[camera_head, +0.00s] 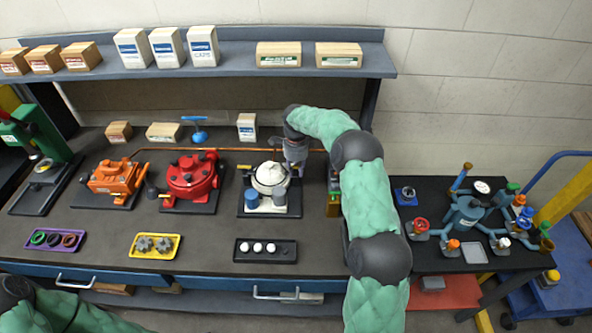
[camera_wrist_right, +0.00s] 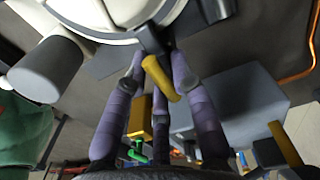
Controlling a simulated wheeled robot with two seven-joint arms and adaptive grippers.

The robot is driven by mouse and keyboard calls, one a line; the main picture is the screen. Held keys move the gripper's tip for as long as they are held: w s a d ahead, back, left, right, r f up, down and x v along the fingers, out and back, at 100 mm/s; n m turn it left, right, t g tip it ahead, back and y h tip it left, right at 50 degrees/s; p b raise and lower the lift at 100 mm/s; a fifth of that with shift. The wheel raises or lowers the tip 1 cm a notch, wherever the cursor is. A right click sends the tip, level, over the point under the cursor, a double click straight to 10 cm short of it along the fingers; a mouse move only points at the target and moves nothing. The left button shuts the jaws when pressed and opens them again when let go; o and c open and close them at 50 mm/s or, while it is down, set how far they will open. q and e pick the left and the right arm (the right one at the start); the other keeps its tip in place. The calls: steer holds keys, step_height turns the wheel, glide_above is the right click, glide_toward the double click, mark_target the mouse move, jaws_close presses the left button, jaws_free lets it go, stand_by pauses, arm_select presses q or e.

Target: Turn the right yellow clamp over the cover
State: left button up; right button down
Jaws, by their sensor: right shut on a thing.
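The white motor (camera_head: 271,178) with its pale round cover stands on a dark base with a blue cylinder (camera_head: 252,198) at its front left. A yellow clamp (camera_head: 244,167) sticks out at its left side. My right gripper (camera_head: 295,167) is at the motor's right side and hides the right clamp in the head view. In the right wrist view, the right yellow clamp (camera_wrist_right: 161,78) on its dark bracket lies between the purple fingers, by the rim of the white cover (camera_wrist_right: 115,15). The right gripper is shut on it. My left gripper is out of view; only its arm shows at bottom left.
A red motor (camera_head: 190,178) and an orange motor (camera_head: 117,178) stand to the left. A black tray (camera_head: 265,250) with white parts lies in front, beside a yellow tray (camera_head: 154,246). My right arm covers the bench's right end. A shelf (camera_head: 225,60) runs behind.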

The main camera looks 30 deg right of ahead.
mark_target(296, 169)
steer(key=shift+s+f+m, duration=0.1)
steer(key=shift+m, duration=0.4)
steer(key=c, duration=1)
jaws_free()
steer(key=shift+r, duration=0.5)
step_height(296, 169, up, 11)
steer(key=shift+r, duration=0.1)
